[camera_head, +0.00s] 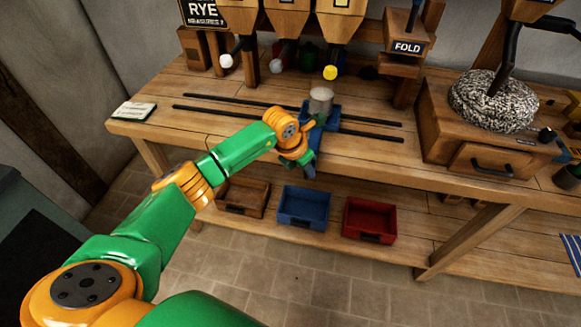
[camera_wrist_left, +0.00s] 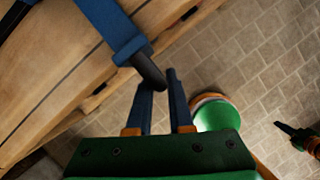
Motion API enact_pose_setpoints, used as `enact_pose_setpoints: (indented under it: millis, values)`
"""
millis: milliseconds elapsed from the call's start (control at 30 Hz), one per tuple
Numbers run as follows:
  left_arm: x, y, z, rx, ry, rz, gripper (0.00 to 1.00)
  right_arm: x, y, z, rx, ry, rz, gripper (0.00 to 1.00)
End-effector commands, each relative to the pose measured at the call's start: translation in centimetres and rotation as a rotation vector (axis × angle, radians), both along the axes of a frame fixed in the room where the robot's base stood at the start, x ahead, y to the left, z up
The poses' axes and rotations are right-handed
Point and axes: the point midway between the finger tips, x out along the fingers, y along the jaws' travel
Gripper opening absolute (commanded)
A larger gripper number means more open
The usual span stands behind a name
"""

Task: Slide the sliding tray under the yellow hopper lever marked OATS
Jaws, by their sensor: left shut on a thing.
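The blue sliding tray (camera_head: 332,121) sits on two dark rails on the wooden bench and carries a pale grey cup (camera_head: 320,100). Its front arm and dark handle (camera_wrist_left: 148,70) show in the wrist view. My left gripper (camera_head: 303,168) is at the bench's front edge, its fingers (camera_wrist_left: 160,98) shut on the handle. The yellow lever knob (camera_head: 330,72) hangs behind the cup, slightly to its right in the picture. The hopper's label is cut off, so OATS cannot be read. What looks like my right gripper (camera_wrist_left: 284,128) is small at the wrist view's right edge.
Two pale lever knobs (camera_head: 226,61) (camera_head: 277,66) hang left of the yellow one. The rails (camera_head: 225,112) run free to the left and right. A FOLD post (camera_head: 407,47) stands behind right. Brown, blue and red bins (camera_head: 370,219) are on the lower shelf.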

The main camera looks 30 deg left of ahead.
Motion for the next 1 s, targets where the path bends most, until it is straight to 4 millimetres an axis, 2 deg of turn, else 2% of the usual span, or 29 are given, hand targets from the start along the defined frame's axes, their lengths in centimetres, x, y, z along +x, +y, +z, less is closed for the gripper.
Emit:
enact_pose_setpoints:
  millis: [200, 667, 700, 767, 800, 1000]
  values:
    - [0.6, -1.7, 0.2, -0.002, -0.009, -0.001, 0.0, 0.0, 0.2, -0.4, 0.003, 0.0, -0.001, 0.0]
    - [0.7, -2.1, 0.3, -0.001, -0.009, 0.001, 0.0, 0.0, 0.2, -0.4, 0.003, 0.0, 0.0, 0.0]
    - [0.7, -2.1, 0.3, -0.001, -0.009, 0.001, 0.27, 0.0, 0.2, -0.4, 0.003, 0.0, 0.0, 0.0]
    - [0.7, -2.1, 0.3, -0.001, -0.008, 0.001, 0.43, 0.0, 0.2, -0.4, 0.003, 0.0, 0.0, 0.0]
    - [0.7, -2.1, 0.2, -0.002, -0.007, 0.0, 0.48, 0.0, 0.2, -0.4, 0.003, 0.0, 0.0, 0.0]
    - [0.6, -2.1, 0.1, -0.001, -0.004, 0.0, 0.48, 0.0, 0.2, -0.5, 0.003, 0.0, 0.0, 0.0]
